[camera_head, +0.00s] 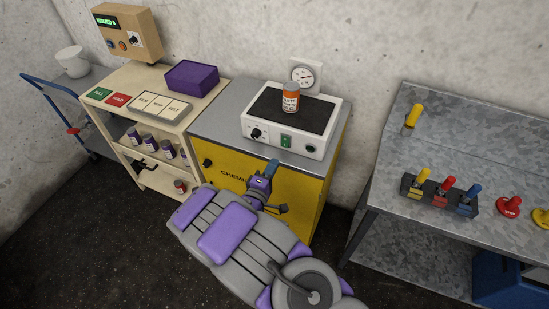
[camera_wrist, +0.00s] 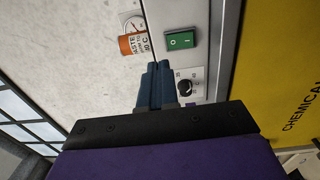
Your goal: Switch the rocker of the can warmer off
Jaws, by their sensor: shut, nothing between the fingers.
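The can warmer (camera_head: 326,141) is a white box with a black top plate, standing on the grey top of a yellow cabinet. Its green rocker (camera_head: 286,140) is on the front face, right of a black dial (camera_head: 257,133). The rocker also shows in the wrist view (camera_wrist: 181,40), with an I and an O mark; I cannot tell which side is pressed. An orange and white can (camera_head: 291,98) stands upright on the warmer. My gripper (camera_head: 273,163), with blue fingers, is shut and empty, just below the warmer's front. In the wrist view its fingertips (camera_wrist: 157,68) appear apart from the rocker.
A round gauge (camera_head: 304,76) is on the wall behind the warmer. A cream shelf (camera_head: 130,90) with a purple bin (camera_head: 192,76) stands left. A grey metal bench (camera_head: 400,157) with coloured handles stands right. The yellow cabinet (camera_head: 299,190) fills the space below the warmer.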

